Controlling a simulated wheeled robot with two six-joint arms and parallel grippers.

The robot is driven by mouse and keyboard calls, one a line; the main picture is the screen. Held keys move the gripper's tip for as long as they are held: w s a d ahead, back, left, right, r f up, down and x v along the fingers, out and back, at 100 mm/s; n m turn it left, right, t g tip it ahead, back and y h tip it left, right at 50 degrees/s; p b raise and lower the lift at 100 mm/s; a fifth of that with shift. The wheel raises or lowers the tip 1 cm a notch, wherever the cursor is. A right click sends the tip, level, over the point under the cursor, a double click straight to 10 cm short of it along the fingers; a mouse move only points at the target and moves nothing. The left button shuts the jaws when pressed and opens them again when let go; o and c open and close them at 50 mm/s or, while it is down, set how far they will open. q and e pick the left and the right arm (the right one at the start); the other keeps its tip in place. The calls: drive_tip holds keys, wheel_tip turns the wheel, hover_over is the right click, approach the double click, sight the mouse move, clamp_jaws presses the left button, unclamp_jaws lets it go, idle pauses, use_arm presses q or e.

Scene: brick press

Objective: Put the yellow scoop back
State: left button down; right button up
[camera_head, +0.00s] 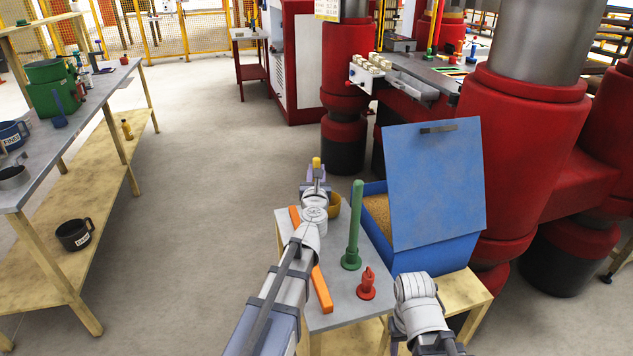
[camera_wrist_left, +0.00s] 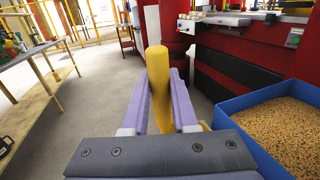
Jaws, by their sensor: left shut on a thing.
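The yellow scoop (camera_head: 333,207) is held at the far end of the small grey-topped table (camera_head: 345,308). Its handle (camera_wrist_left: 158,90) stands nearly upright between the fingers in the left wrist view. My left gripper (camera_head: 316,172) is shut on the scoop's handle. Most of the scoop's bowl is hidden behind my gripper and wrist. Whether the scoop touches the table cannot be told. The blue bin (camera_head: 430,256) is just right of the scoop, with its lid (camera_head: 435,185) raised and grain (camera_wrist_left: 285,130) inside. My right arm is at the lower right; its fingers are not visible.
An orange bar (camera_head: 322,290), a green upright tool (camera_head: 353,235) and a red stamp-like piece (camera_head: 367,285) stand or lie on the small table. A long bench (camera_head: 110,84) with containers is at left. Red press columns stand behind the bin. Open floor lies between.

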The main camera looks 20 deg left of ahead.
use_arm(q)
drive_tip(key=shift+f, duration=0.55)
drive_tip(key=shift+r, duration=0.15)
drive_tip(key=c, duration=0.7)
unclamp_jaws()
drive_tip(key=shift+s, duration=0.1)
